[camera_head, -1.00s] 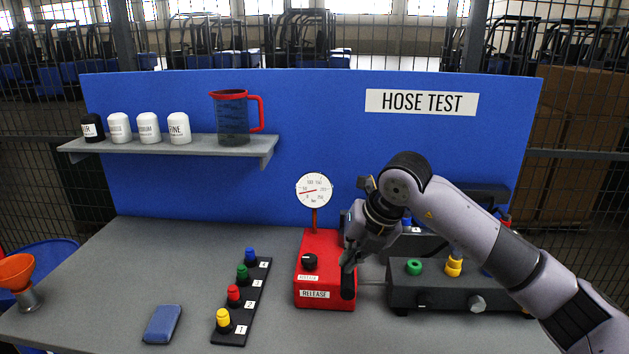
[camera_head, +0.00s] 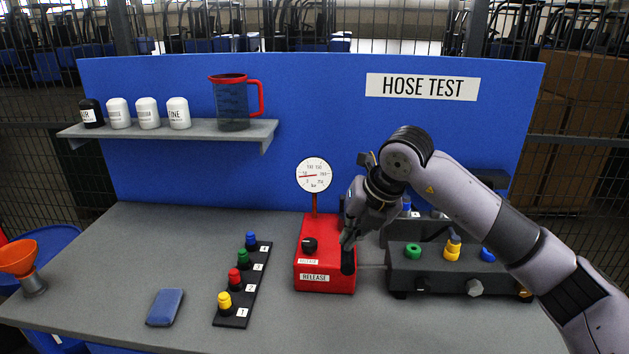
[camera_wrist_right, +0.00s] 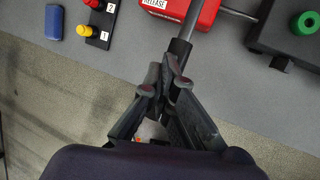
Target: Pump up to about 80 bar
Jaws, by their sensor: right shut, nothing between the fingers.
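The red pump box (camera_head: 312,264) stands on the table with a black knob (camera_head: 310,244) and a RELEASE label on it. Its round white gauge (camera_head: 314,174) sits on a red post behind. The red needle points left, seemingly near the 50 mark, but the digits are small. My right gripper (camera_head: 349,240) is at the pump's right side, close to the pump's dark lever handle. In the right wrist view my shut fingertips (camera_wrist_right: 172,72) are at the near end of the lever rod (camera_wrist_right: 190,32); nothing is between them. Whether they touch it is unclear. My left gripper is out of view.
A dark block (camera_head: 440,262) with coloured caps stands right of the pump. A black strip (camera_head: 247,284) with coloured plugs and a blue pad (camera_head: 165,307) lie to the left. A shelf (camera_head: 190,134) holds a jug and bottles. The left tabletop has free room.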

